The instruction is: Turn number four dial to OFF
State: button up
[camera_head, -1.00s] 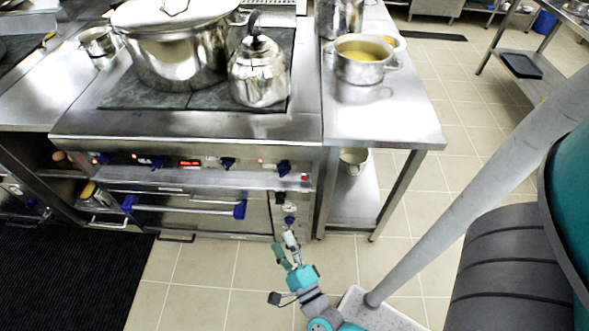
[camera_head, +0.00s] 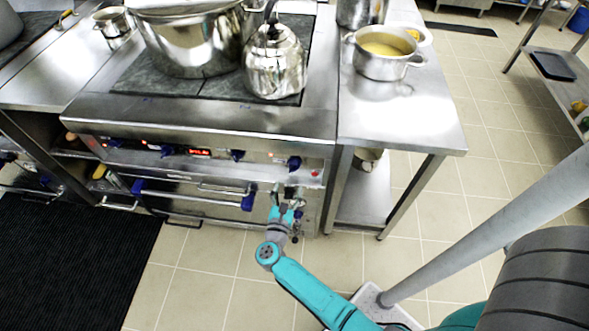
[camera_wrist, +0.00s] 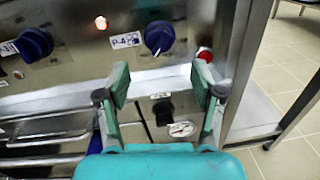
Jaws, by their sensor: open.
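The number four dial is a dark blue knob (camera_wrist: 158,37) beside a "P-4" label on the stove's front panel. It also shows at the right end of the dial row in the head view (camera_head: 294,162). In the wrist view a pale mark shows low on the dial, but I cannot read its setting. My gripper (camera_wrist: 162,84) is open and empty. Its green fingers are spread below the dial, apart from it, with the dial above the gap between them. In the head view my gripper (camera_head: 288,191) is just under the dial row.
Another blue dial (camera_wrist: 35,43) sits to the left, and a red button (camera_wrist: 205,55) to the right. Below are a black knob (camera_wrist: 165,108) and a gauge (camera_wrist: 182,129). An oven handle (camera_head: 195,198) crosses the lower front. A kettle (camera_head: 275,65) and large pot stand above.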

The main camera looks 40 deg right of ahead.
aim_at(293, 171)
jog(key=x, duration=0.8)
jog(key=shift+w+d, duration=0.15)
jog(key=shift+w, duration=0.05)
jog(key=c, duration=1.1)
